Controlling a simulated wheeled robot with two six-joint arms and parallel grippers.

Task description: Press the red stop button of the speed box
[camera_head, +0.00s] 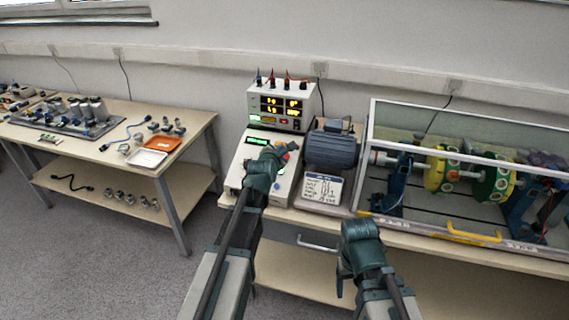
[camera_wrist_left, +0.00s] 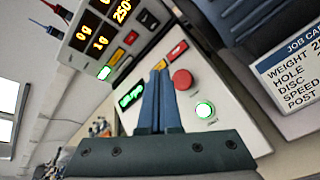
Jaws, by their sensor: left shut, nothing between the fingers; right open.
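The speed box (camera_head: 233,172) is a pale sloped console on the bench, with a lit green display. Its round red stop button (camera_wrist_left: 182,79) shows in the left wrist view, just right of my left fingertips, with a lit green button (camera_wrist_left: 204,110) below it. My left gripper (camera_head: 279,150) is over the box's panel in the head view, its arm hiding part of the panel. In the left wrist view its blue fingers (camera_wrist_left: 160,76) are together and empty; contact with the panel cannot be told. My right gripper (camera_head: 346,268) is open, low in front of the bench edge, its fingers partly hidden.
A meter unit (camera_head: 254,103) with orange digits and cables stands behind the box. A grey motor (camera_head: 331,150), a job card (camera_head: 321,189) and a framed rotor rig with a yellow handle (camera_head: 474,236) stand to the right. A parts table (camera_head: 92,146) is left.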

